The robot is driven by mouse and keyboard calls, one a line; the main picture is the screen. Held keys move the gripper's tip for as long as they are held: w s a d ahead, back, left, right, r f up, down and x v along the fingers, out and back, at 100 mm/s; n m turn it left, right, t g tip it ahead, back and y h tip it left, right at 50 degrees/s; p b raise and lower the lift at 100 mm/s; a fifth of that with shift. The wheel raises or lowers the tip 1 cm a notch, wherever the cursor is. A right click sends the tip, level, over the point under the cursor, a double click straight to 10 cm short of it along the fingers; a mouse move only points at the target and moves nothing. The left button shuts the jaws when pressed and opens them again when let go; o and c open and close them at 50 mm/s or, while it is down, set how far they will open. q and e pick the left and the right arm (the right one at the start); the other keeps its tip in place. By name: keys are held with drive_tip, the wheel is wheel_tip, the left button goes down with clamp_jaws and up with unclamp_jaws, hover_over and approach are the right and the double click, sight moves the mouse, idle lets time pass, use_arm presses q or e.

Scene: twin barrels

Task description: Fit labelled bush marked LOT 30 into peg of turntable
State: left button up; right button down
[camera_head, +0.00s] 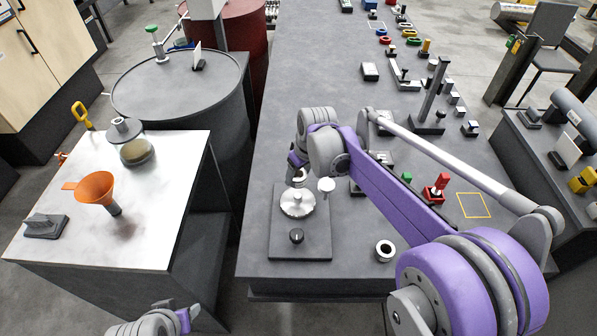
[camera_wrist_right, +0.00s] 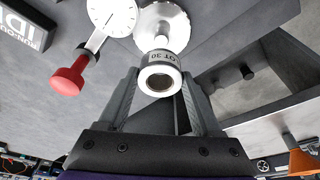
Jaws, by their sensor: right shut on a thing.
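The bush (camera_wrist_right: 158,76) is a pale ring with a dark bore; its printed label reads "OT 30", with the start cut off from view. My right gripper (camera_wrist_right: 160,88) is shut on it, one finger on each side. The silver round turntable (camera_head: 298,203) sits on a dark plate below the gripper. In the right wrist view the turntable (camera_wrist_right: 170,22) is just beyond the bush, and its peg (camera_wrist_right: 160,42) shows above the bush rim. I cannot tell whether bush and peg touch.
A dial gauge (camera_wrist_right: 112,16) with a red knob (camera_wrist_right: 68,78) stands close beside the turntable. A black knob (camera_head: 296,236) is on the plate's near part. Another ring (camera_head: 385,250) lies to the right. A side table (camera_head: 150,230) carries an orange funnel (camera_head: 95,188).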

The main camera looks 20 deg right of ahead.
drive_tip(key=b, duration=0.4)
hover_over(298, 196)
drive_tip(key=shift+s+d+f, duration=0.1)
drive_tip(key=shift+f, duration=2.75)
drive_tip(key=shift+p, duration=0.4)
drive_tip(key=shift+f+b, duration=1.25)
drive_tip(key=shift+f, duration=0.7)
unclamp_jaws()
drive_tip(key=p+v, duration=0.1)
drive_tip(key=v, duration=1)
